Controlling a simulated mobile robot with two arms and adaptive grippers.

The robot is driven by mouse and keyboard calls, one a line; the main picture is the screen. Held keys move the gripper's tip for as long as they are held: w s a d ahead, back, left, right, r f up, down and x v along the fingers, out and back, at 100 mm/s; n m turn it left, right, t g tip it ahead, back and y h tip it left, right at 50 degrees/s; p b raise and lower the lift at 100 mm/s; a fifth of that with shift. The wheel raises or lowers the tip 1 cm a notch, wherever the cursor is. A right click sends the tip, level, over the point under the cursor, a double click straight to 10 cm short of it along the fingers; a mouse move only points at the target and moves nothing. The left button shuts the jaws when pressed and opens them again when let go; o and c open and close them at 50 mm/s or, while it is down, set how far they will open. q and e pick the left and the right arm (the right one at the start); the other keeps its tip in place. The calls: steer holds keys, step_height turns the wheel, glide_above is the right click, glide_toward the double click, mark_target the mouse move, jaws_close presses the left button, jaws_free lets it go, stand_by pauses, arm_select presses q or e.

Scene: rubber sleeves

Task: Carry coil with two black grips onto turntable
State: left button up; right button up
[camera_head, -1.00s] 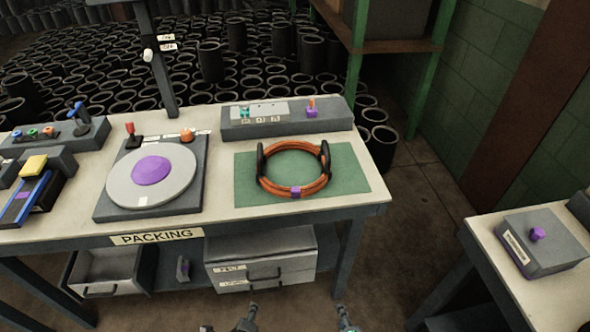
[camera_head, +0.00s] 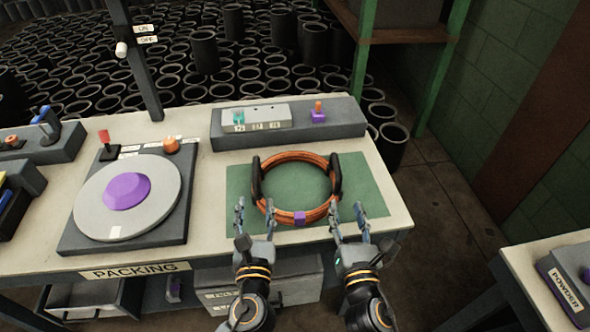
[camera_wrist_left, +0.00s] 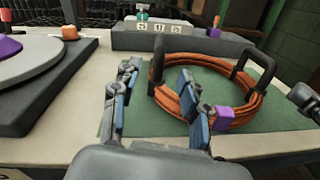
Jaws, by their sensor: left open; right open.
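The orange coil (camera_head: 290,217) lies flat on the green mat (camera_head: 376,200), with a black grip on its left (camera_head: 256,180) and another on its right (camera_head: 336,176). A purple band (camera_head: 300,218) marks its near side. My left gripper (camera_head: 254,208) is open and empty near the coil's near left side. My right gripper (camera_head: 347,212) is open and empty near its near right side. In the left wrist view, the open left fingers (camera_wrist_left: 158,90) stand in front of the coil (camera_wrist_left: 240,113). The grey turntable (camera_head: 90,213) with a purple centre (camera_head: 127,192) is to the left.
A grey control box (camera_head: 350,122) stands behind the mat. A red lever (camera_head: 104,137) and an orange knob (camera_head: 171,145) sit behind the turntable. A strip of bare bench lies between turntable and mat. Another table with a powder box (camera_head: 563,283) is at right.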

mark_target(339, 174)
arm_select(q)
steer(key=shift+s+r, duration=0.2)
steer(key=shift+s, duration=0.25)
steer(key=w, duration=0.4)
steer(key=w+a, duration=0.1)
steer(key=w, duration=0.9)
steer(key=shift+a+f, duration=0.1)
steer(key=shift+a, duration=0.1)
arm_select(e)
steer(key=w, duration=0.4)
steer(key=w+a, duration=0.1)
steer(key=w, duration=0.8)
steer(key=shift+a+r, duration=0.1)
steer(key=shift+a, duration=0.15)
arm_select(q)
jaws_close()
arm_select(e)
jaws_close()
arm_select(q)
steer(key=shift+r, duration=0.3)
arm_select(e)
steer(key=shift+w+r, duration=0.15)
steer(key=shift+r, duration=0.2)
